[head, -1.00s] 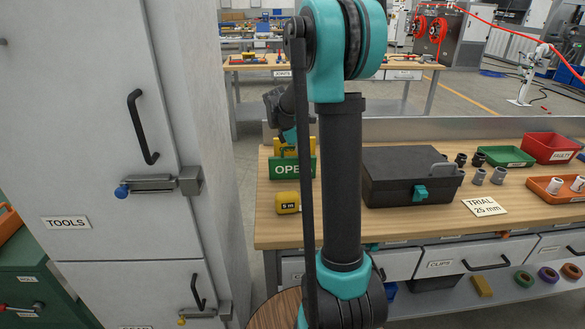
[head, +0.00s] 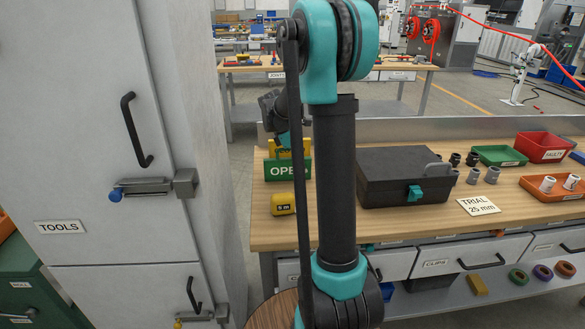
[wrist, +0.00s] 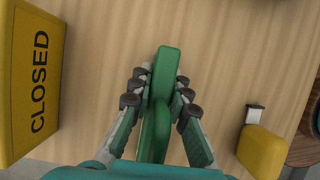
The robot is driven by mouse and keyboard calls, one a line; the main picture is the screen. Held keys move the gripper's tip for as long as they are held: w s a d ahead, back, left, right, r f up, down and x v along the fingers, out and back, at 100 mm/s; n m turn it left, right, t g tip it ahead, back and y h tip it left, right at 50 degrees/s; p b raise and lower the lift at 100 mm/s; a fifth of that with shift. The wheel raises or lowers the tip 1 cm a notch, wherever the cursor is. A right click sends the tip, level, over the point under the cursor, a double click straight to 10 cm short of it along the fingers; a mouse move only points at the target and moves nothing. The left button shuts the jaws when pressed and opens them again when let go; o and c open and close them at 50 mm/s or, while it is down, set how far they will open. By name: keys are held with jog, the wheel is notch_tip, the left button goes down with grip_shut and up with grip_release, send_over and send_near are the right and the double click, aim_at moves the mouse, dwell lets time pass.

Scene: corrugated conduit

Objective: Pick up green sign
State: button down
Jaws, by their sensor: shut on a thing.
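The green sign, marked "OPEN" (head: 281,171), stands on the wooden bench, left of the black toolbox; my arm hides its right part. In the wrist view the green sign (wrist: 163,62) shows from above as a narrow green edge. My gripper (wrist: 158,92) is shut on it, with dark finger pads on both sides. In the head view the hand is above the sign and partly hidden by my arm. I cannot tell whether the sign is clear of the bench.
A yellow "CLOSED" sign (wrist: 32,80) stands close on the left in the wrist view. A yellow tape measure (head: 283,204) sits close in front of the green sign. The black toolbox (head: 395,175) is to the right. A tall grey cabinet (head: 110,150) stands left.

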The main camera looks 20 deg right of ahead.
jog(key=shift+r, duration=0.1)
notch_tip(320, 180, up, 20)
dwell(0.5)
jog(key=shift+s, duration=0.1)
dwell(0.5)
